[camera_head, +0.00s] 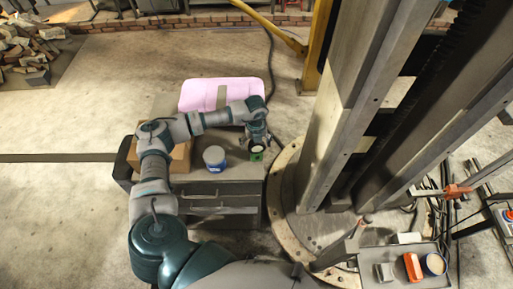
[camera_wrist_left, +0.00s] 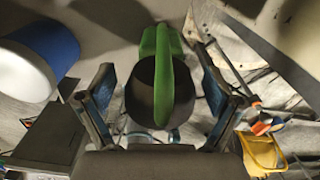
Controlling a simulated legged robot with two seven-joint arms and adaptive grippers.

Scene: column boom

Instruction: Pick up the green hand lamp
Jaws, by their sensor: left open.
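The green hand lamp (camera_head: 257,153) stands on top of the grey drawer cabinet (camera_head: 232,174), near its right edge. In the left wrist view the lamp (camera_wrist_left: 163,84) shows a green handle in front of a dark round body. My left gripper (camera_head: 262,137) is open at the lamp in the head view. In the wrist view its two fingers stand apart on either side of the lamp, with gaps to both sides. Whether a finger touches it cannot be told. My right gripper is in neither view.
A blue and white tub (camera_head: 214,160) stands left of the lamp on the cabinet; it also shows in the wrist view (camera_wrist_left: 52,45). A cardboard box (camera_head: 181,158) is farther left. A pink case (camera_head: 200,94) lies behind. The big column (camera_head: 350,100) rises at right.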

